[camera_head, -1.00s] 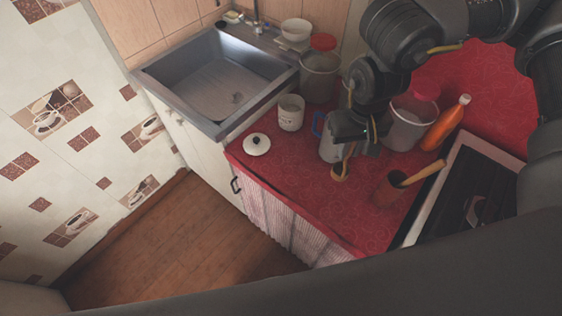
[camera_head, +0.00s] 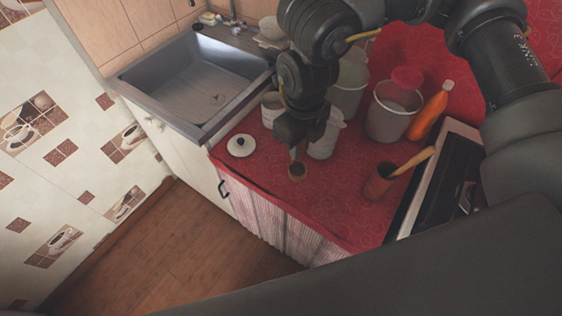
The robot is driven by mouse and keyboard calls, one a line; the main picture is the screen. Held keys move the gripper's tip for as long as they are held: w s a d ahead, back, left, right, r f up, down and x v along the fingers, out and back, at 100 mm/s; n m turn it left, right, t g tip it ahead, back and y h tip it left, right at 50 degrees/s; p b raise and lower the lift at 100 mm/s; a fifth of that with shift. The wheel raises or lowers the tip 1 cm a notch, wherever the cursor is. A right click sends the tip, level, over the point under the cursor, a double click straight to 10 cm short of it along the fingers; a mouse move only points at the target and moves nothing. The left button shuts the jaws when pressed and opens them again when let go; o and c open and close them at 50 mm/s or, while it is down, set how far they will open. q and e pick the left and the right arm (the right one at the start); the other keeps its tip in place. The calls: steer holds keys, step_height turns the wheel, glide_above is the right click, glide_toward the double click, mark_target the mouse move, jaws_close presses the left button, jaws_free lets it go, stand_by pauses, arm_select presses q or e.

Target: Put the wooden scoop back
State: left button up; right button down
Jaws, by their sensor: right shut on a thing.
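I cannot tell whether the bowl touches the cloth. A white canister (camera_head: 271,106) stands open behind and left of the gripper, partly covered by my arm. A white lid with a dark knob (camera_head: 241,145) lies on the counter to the left. My left gripper is not in view.
A pale jug (camera_head: 326,138) stands close right of the gripper. Two buckets (camera_head: 391,112) (camera_head: 348,89), an orange bottle (camera_head: 429,114) and a brown pot with a wooden handle (camera_head: 380,184) stand further right, beside the stove (camera_head: 433,187). The sink (camera_head: 197,82) is left. The front cloth (camera_head: 325,207) is clear.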

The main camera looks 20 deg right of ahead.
steer(key=a+m, duration=0.1)
steer(key=m, duration=0.3)
steer(key=a+m, duration=0.1)
steer(key=m, duration=0.4)
steer(key=a+m+b, duration=0.1)
steer(key=m, duration=0.3)
steer(key=shift+a+f+m, duration=0.25)
steer(key=shift+a+m, duration=0.15)
steer(key=w+d+f+p, duration=0.3)
steer(key=w+f+p, duration=0.1)
steer(key=w+f, duration=0.9)
steer(key=shift+w+d, duration=0.25)
steer(key=shift+d, duration=0.1)
steer(key=shift+f, duration=0.1)
